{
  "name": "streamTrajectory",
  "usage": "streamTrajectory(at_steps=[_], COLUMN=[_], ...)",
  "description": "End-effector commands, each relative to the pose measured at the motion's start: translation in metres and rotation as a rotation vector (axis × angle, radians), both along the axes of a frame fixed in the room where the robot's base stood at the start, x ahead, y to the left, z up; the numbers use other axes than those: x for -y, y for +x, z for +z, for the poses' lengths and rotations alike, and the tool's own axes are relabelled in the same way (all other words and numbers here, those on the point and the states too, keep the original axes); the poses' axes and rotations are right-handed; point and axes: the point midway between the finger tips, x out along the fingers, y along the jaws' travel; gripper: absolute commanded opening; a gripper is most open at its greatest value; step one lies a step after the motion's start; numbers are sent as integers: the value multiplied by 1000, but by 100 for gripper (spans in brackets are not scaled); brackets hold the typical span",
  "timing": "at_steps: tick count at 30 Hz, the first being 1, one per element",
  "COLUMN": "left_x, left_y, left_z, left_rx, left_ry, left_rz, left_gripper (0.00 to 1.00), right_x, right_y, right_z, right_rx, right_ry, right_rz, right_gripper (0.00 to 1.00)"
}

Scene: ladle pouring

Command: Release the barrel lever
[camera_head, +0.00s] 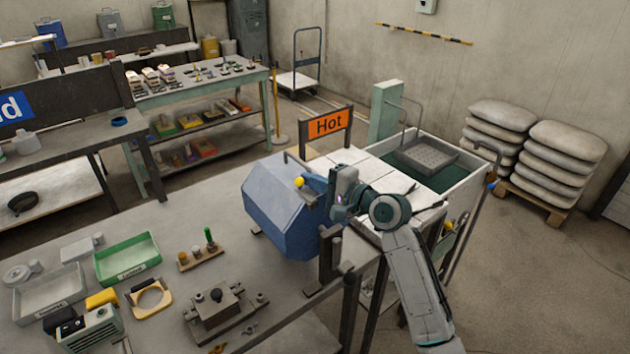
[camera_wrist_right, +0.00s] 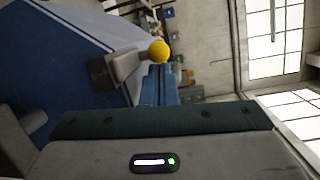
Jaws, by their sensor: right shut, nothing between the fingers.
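The blue many-sided barrel (camera_head: 285,208) stands at the right end of the long grey bench. It also fills the upper left of the right wrist view (camera_wrist_right: 50,65). The barrel lever ends in a yellow ball knob (camera_head: 299,182). In the right wrist view the knob (camera_wrist_right: 159,51) sits on a short grey arm beside the barrel. My right gripper (camera_head: 311,184) is shut and empty, its blue fingers right next to the knob. In the wrist view the fingers (camera_wrist_right: 160,84) appear just below the knob; I cannot tell whether they touch it. My left gripper is not in view.
An orange "Hot" sign (camera_head: 328,124) stands behind the barrel. A basin (camera_head: 480,180) with a perforated tray (camera_head: 425,155) lies to the right. A green tray (camera_head: 128,258) and a metal fixture (camera_head: 220,311) occupy the bench at left. Stacked sacks (camera_head: 566,150) stand far right.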

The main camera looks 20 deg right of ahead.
Motion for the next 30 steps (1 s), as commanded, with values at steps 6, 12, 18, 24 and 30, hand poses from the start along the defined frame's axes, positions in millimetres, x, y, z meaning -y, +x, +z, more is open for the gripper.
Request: streamTrajectory(at_steps=[6, 12, 18, 24, 30], left_x=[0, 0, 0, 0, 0], left_y=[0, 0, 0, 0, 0], left_z=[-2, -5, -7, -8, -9], left_rx=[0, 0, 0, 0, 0], left_ry=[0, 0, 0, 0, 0], left_rz=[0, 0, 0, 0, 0], left_gripper=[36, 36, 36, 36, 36], right_x=[0, -2, -3, -4, -7], right_y=[0, 1, 1, 2, 2], right_z=[0, 0, -1, 0, 0], right_rx=[0, 0, -1, -1, -2], right_ry=[0, 1, 1, 0, 0], right_rz=[12, 54, 82, 117, 137], right_gripper=[0, 0, 0, 0, 0])
